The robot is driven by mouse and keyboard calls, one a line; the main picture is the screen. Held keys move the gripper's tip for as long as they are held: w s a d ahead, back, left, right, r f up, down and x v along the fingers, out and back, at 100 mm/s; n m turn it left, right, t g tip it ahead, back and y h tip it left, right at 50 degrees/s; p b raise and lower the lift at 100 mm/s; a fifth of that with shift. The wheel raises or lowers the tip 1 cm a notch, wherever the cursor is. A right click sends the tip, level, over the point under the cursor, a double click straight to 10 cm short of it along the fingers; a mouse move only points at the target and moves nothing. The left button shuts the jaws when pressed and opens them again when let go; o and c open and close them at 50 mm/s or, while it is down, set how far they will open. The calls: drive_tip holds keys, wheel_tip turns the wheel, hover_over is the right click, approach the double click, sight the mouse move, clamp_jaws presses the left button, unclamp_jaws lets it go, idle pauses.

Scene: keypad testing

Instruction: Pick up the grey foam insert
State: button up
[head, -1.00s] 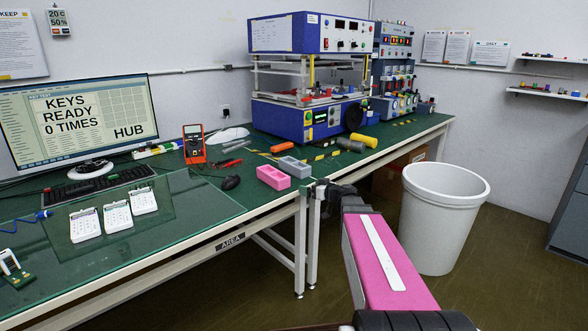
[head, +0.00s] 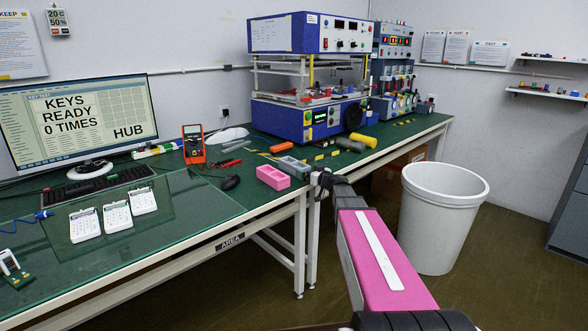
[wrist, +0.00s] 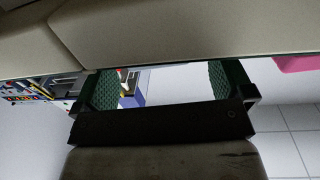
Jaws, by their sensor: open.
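The grey foam insert (head: 293,166) lies on the green bench top, just behind and right of the pink foam insert (head: 273,177), near the bench's front edge. My gripper (head: 320,178) is at that edge, to the right of the grey insert in the head view and appearing apart from it. In the wrist view my gripper (wrist: 168,83) is open, with green pads and an empty gap between them. A pale grey-beige shape fills the top of that view, too close to identify. A pink patch shows at its right.
A grey cylinder (head: 350,145), a yellow tool (head: 364,140) and an orange piece (head: 278,147) lie behind. A black mouse (head: 230,182) is left. The blue test machine (head: 300,120) stands at the back. A white bin (head: 440,225) stands on the floor at right.

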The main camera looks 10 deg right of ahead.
sight(306, 168)
drive_tip(key=x, duration=0.4)
drive_tip(key=shift+d, duration=0.15)
drive_tip(key=c, duration=1)
drive_tip(key=shift+w+r, duration=0.1)
drive_tip(key=shift+r, duration=0.2)
